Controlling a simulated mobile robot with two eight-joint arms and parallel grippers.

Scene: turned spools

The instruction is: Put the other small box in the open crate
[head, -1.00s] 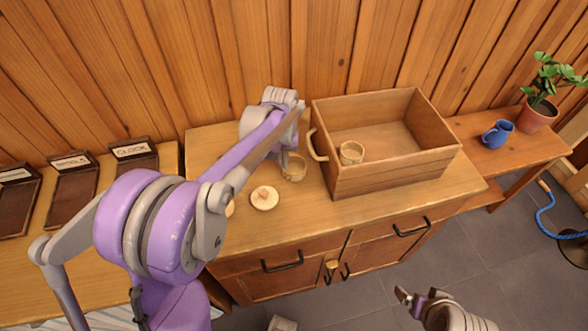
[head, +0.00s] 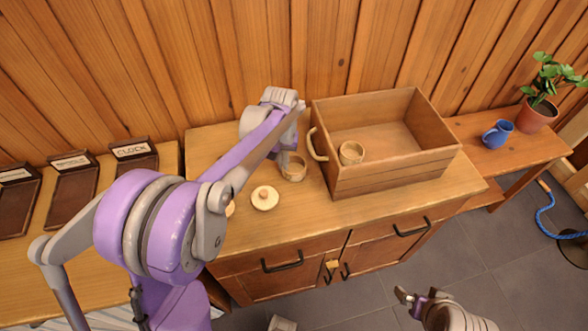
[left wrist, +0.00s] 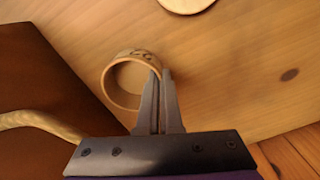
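One small round wooden box (head: 351,153) sits inside the open crate (head: 400,174), near its left end. The other small box (head: 293,172) is on the cabinet top just left of the crate, empty and without its lid. My left gripper (head: 285,158) reaches down at its rim. In the left wrist view the fingers (left wrist: 161,75) are close together at the right wall of this box (left wrist: 113,90), seemingly with the wall pinched between them. Whether it touches the top is unclear. My right gripper (head: 411,298) is low in front of the cabinet, its fingers too unclear to judge.
A knobbed lid (head: 264,199) lies on the cabinet top, and a second lid (head: 231,209) is mostly behind my arm. The crate's rope handle (head: 317,146) is beside the box. A blue mug (head: 498,133) and a potted plant (head: 539,113) stand on the right bench.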

